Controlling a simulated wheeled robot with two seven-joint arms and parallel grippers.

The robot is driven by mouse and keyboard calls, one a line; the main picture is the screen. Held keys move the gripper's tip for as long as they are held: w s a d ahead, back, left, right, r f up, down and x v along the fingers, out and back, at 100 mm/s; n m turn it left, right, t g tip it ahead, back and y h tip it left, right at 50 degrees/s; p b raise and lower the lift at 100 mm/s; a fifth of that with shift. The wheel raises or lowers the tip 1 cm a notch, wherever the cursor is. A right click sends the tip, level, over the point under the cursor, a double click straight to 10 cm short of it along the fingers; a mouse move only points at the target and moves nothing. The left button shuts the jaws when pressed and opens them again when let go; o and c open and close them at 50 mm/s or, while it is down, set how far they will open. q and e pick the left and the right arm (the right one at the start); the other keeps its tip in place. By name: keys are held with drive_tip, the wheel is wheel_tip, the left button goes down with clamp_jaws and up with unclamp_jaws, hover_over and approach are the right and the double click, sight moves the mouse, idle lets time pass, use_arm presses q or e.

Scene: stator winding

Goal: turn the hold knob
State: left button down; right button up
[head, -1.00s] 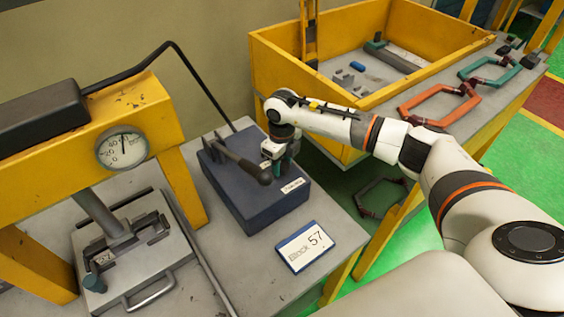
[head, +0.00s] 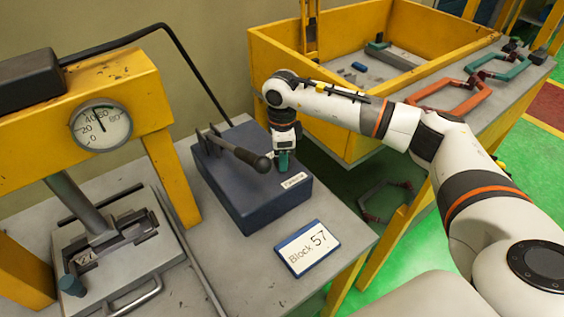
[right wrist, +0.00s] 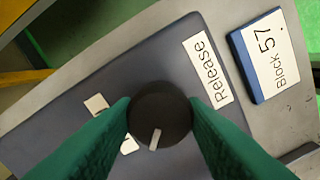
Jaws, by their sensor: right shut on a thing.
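The hold knob (right wrist: 160,105) is a round black knob with a short white pointer mark, seen in the right wrist view. It sits on top of the dark blue box (head: 240,205). My right gripper (head: 283,160) points down at the box, and its green fingers (right wrist: 160,118) are shut on the knob from both sides. The pointer mark points toward the bottom of the wrist picture, slightly left. A white "Release" label (right wrist: 208,70) lies beside the knob. My left gripper is not in view.
A "Block 57" sign (head: 307,248) lies in front. A yellow press with a gauge (head: 101,127) stands left; a yellow bin (head: 350,130) stands behind right.

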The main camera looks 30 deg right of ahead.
drive_tip(key=n+b, duration=0.4)
drive_tip(key=n, duration=0.2)
drive_tip(key=shift+f+n, duration=0.15)
drive_tip(key=shift+n, duration=0.15)
drive_tip(key=n+b, duration=0.3)
drive_tip(key=n, duration=0.3)
drive_tip(key=shift+b, duration=0.35)
drive_tip(key=n+b, duration=0.1)
drive_tip(key=n, duration=0.2)
drive_tip(key=shift+n, duration=0.4)
drive_tip(key=n+b, duration=0.1)
drive_tip(key=n, duration=0.2)
drive_tip(key=shift+n, duration=0.3)
drive_tip(key=n+b, duration=0.1)
drive_tip(key=n, duration=0.2)
drive_tip(key=shift+n, duration=0.3)
drive_tip(key=shift+r+n, duration=0.2)
drive_tip(key=shift+n, duration=1.4)
drive_tip(key=o, duration=1)
drive_tip(key=shift+c, duration=0.2)
